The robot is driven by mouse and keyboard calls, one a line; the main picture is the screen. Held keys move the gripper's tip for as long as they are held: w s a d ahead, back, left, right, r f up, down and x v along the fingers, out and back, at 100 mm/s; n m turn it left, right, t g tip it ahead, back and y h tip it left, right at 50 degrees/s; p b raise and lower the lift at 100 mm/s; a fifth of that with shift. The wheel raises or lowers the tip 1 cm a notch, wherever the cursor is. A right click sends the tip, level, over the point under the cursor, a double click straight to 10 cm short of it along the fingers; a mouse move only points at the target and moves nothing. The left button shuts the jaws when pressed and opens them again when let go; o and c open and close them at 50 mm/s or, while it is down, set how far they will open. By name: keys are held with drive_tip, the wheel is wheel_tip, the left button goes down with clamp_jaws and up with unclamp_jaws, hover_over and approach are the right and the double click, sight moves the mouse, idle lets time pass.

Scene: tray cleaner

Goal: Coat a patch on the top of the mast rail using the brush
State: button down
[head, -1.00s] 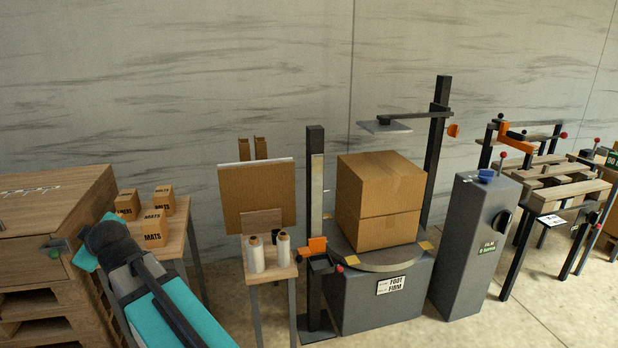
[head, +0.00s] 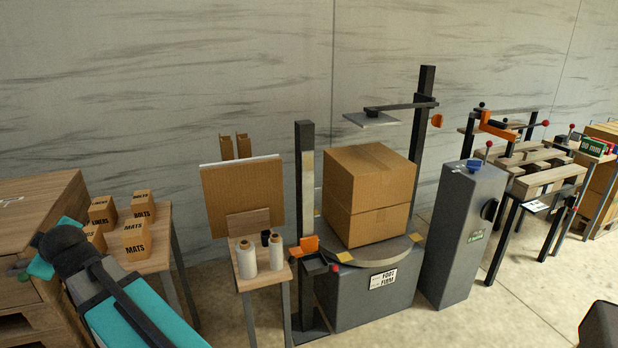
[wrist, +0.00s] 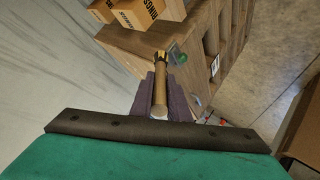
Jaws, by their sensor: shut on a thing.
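The mast rail appears to be the pale strip (head: 307,185) on the face of the black upright post at the centre of the head view. An orange carriage (head: 309,245) sits low on that post. My gripper (wrist: 160,85) is shut on the brush (wrist: 160,95) in the wrist view. The brush shows as a brown round handle with a gold and dark far end; its bristles cannot be made out. In the head view my arm reaches in at the lower left, well apart from the mast, and the brush is not clearly seen there.
Cartons (head: 370,180) stand on a turntable beside the mast. A small stand with white film rolls (head: 246,258) is left of it. Small boxes (head: 137,240) sit on a table near my arm. A grey cabinet (head: 462,235) stands to the right.

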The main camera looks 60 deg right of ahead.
drive_tip(key=shift+d, duration=0.15)
drive_tip(key=s+d+m+h+p, duration=0.2)
drive_tip(key=s+d+p, duration=0.15)
drive_tip(key=d, duration=1.55)
drive_tip(key=s+d+m+h+p, duration=0.1)
drive_tip(key=s+d+m+p, duration=0.3)
drive_tip(key=d, duration=1.6)
drive_tip(key=s+d+r+m+g+h+p, duration=0.1)
drive_tip(key=s+d+h+p, duration=0.2)
drive_tip(key=s+d, duration=2.4)
drive_tip(key=shift+s+d+r+g+h+p, duration=0.15)
drive_tip(key=shift+d+r+g+h+p, duration=0.2)
drive_tip(key=shift+d+p, duration=0.35)
drive_tip(key=shift+a, duration=0.1)
